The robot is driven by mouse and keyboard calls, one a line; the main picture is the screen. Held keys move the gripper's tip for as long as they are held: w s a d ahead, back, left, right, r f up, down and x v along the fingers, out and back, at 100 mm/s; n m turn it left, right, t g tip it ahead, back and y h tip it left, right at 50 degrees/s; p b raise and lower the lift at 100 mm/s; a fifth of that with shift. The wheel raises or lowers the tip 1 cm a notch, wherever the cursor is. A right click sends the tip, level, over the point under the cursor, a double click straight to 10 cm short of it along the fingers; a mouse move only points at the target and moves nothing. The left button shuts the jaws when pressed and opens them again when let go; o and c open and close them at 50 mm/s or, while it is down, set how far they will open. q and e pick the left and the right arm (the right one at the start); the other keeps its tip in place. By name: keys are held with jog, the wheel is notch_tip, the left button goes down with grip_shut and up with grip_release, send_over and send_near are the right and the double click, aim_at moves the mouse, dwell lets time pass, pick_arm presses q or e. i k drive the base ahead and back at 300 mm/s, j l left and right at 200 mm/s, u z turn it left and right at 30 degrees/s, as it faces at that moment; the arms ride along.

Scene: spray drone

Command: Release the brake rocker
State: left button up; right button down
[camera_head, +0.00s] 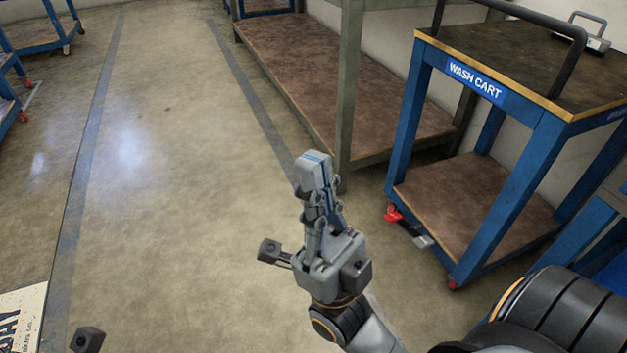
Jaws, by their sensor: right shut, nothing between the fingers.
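The blue wash cart (473,79) stands at the right. Low at its near left leg is what looks like the brake rocker (410,227), with a red piece at its left end and a grey piece at its right end. Its tilt is too small to tell. My right gripper (315,160) points up the picture, its fingers shut together and empty. In the picture it lies left of the rocker and apart from it. My left gripper's fingers are out of view; a small dark block at the bottom left seems to be part of my left arm.
A long green-framed bench (345,95) with a brown lower shelf stands behind, left of the cart. The cart has a dark handle (573,40) on top and a brown lower shelf. Other blue carts (38,37) stand at the far left. The middle floor is clear.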

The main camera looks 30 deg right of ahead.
aim_at(422, 242)
jog(key=i+j+z, duration=0.1)
jog(key=i+z, duration=0.15)
jog(key=i, duration=0.25)
jog(key=i+j+z, duration=0.25)
jog(key=i, duration=0.2)
jog(key=i+j+z, duration=0.25)
jog(key=i, duration=0.2)
jog(key=i+j+z, duration=0.2)
jog(key=z, duration=0.3)
jog(key=i+j+z, duration=0.55)
jog(key=j+z, duration=0.2)
jog(key=z, duration=0.2)
jog(key=i+j+z, duration=0.1)
jog(key=j+z, duration=0.55)
jog(key=j, duration=0.15)
